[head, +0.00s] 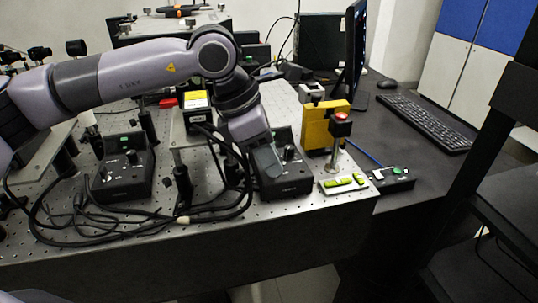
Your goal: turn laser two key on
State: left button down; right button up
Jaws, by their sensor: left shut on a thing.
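Two black laser control boxes with knobs stand on the perforated optical bench (325,215). The left box (122,185) has a green indicator on top. My left gripper (266,165) reaches down from above onto the left part of the right box (290,185). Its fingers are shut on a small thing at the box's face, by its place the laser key. The key itself is hidden by the fingers, so its angle cannot be told. My right gripper is not in view.
Black cables (150,215) loop across the bench's front. A yellow block (316,125) and a red-topped button post (341,125) stand right of the box. A small black box with a green button (391,180), a keyboard (425,122) and a monitor (354,50) are further right.

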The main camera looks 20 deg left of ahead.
pick_arm(q)
jog(key=m, duration=0.2)
jog(key=m+g, duration=0.1)
jog(key=m, duration=0.1)
jog(key=shift+w+g+h, duration=0.2)
jog(key=shift+g+h, duration=0.1)
jog(key=shift+h, duration=0.1)
jog(key=m, duration=0.2)
jog(key=m+g, duration=0.1)
jog(key=m, duration=0.1)
jog(key=shift+w+m+g+p, duration=0.2)
jog(key=shift+m+g+p, duration=0.1)
jog(key=shift+m, duration=0.1)
jog(key=m+g, duration=0.1)
jog(key=m, duration=0.1)
jog(key=shift+w+d+m+y, duration=0.1)
jog(key=shift+m+y, duration=0.2)
jog(key=shift+m, duration=0.1)
jog(key=m, duration=0.2)
jog(key=m+g+y, duration=0.1)
jog(key=m, duration=0.2)
jog(key=shift+w+d+g+p, duration=0.1)
jog(key=shift+w+g+p, duration=0.05)
jog(key=shift+g+p, duration=0.15)
jog(key=shift+y, duration=0.3)
jog(key=c, duration=1)
grip_release()
jog(key=shift+o, duration=0.2)
